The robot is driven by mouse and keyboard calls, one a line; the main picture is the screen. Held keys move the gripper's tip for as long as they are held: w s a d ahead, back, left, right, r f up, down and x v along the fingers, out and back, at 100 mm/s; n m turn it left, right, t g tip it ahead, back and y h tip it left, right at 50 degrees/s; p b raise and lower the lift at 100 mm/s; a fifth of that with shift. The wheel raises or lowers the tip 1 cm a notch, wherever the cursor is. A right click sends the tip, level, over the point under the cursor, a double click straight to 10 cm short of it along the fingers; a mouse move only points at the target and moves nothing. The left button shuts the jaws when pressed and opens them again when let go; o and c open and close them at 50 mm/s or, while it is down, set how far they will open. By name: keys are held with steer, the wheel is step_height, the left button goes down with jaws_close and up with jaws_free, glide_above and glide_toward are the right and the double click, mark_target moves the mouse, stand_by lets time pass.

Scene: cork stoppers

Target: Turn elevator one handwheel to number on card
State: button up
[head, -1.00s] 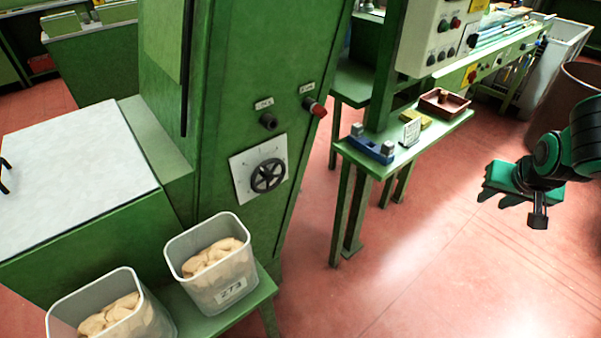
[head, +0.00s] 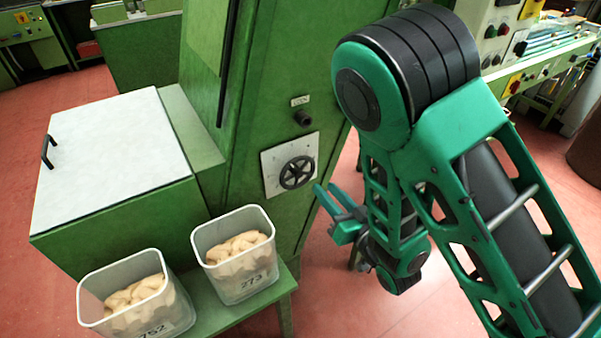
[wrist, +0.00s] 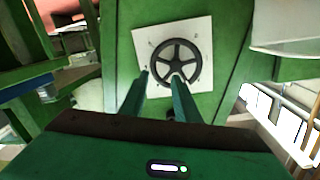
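The black spoked handwheel (head: 297,173) sits on a white square plate (head: 272,183) on the green machine column. Small marks ring it, too small to read. My gripper (head: 327,190) is open and empty, just right of the plate in the head view. In the wrist view the handwheel (wrist: 176,62) is ahead, and the tips of my gripper (wrist: 161,77) overlap its lower left rim. I cannot tell whether they touch. The small white card seen earlier on the side table is hidden behind my arm.
Two clear bins of corks, marked 273 (head: 243,282) and 752 (head: 160,326), stand on a low green bench (head: 216,315) below the handwheel. A dark knob (head: 303,118) protrudes above the plate. A white-topped box (head: 110,150) stands at left.

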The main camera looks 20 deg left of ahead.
mark_target(301, 174)
steer(key=shift+y, duration=0.6)
steer(key=w+a, duration=0.1)
steer(key=a, duration=0.2)
steer(key=w+a, duration=0.2)
steer(key=a, duration=0.1)
steer(key=w+a, duration=0.2)
steer(key=a, duration=0.1)
steer(key=shift+a, duration=0.3)
steer(key=shift+s, duration=0.1)
steer(key=c, duration=0.7)
steer(key=shift+d, duration=0.1)
jaws_close()
